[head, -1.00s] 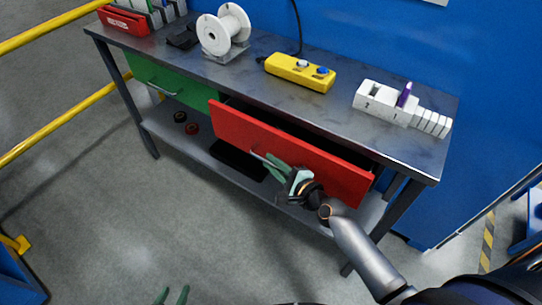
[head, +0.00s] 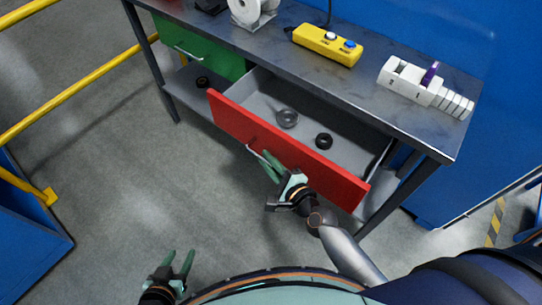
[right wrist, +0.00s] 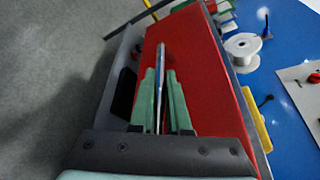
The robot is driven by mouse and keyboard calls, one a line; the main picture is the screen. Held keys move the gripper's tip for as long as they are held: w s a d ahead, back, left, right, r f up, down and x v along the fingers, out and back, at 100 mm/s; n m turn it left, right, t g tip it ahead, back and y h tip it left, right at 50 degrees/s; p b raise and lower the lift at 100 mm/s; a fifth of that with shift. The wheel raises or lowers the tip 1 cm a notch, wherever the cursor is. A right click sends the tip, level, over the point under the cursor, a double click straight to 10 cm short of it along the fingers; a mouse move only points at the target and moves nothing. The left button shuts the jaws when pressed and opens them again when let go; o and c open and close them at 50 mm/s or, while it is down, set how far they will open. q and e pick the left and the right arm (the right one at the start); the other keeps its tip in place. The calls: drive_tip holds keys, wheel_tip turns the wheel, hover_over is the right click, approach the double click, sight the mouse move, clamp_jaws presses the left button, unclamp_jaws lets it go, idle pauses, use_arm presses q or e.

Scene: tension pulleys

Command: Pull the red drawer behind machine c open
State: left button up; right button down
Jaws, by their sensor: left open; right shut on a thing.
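The red drawer (head: 285,148) under the workbench is pulled well out, and its grey inside shows. A clear round part (head: 288,118) and a black ring (head: 324,141) lie in it. My right gripper (head: 268,162) is shut on the drawer's metal handle (head: 256,155). In the right wrist view the green fingers (right wrist: 160,95) close around the handle bar in front of the red drawer front (right wrist: 200,75). My left gripper (head: 181,263) is open and empty, low over the floor at the bottom left.
The workbench top (head: 365,82) holds a yellow control box (head: 327,44), a white block with a purple piece (head: 425,85) and a white spool (head: 252,12). A green drawer (head: 200,47) is shut at left. Yellow rails (head: 85,92) stand left. The floor before the bench is clear.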

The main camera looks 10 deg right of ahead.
drive_tip(key=c, duration=0.9)
unclamp_jaws()
drive_tip(key=v, duration=1.2)
drive_tip(key=shift+s+r, duration=0.1)
drive_tip(key=shift+s, duration=0.15)
drive_tip(key=s+d+f+n+g+h+p, duration=0.1)
drive_tip(key=f+n, duration=0.1)
drive_tip(key=n, duration=0.5)
drive_tip(key=s+d+f+n+g+p, duration=0.1)
drive_tip(key=s+f+n+g+p, duration=0.1)
drive_tip(key=n, duration=0.6)
drive_tip(key=s+d+f+n+g+h+p, duration=0.1)
drive_tip(key=f+n+g+p, duration=0.1)
drive_tip(key=n, duration=0.6)
drive_tip(key=shift+s+d+f+h, duration=0.25)
drive_tip(key=shift+s+f+h, duration=0.05)
drive_tip(key=shift+f, duration=0.25)
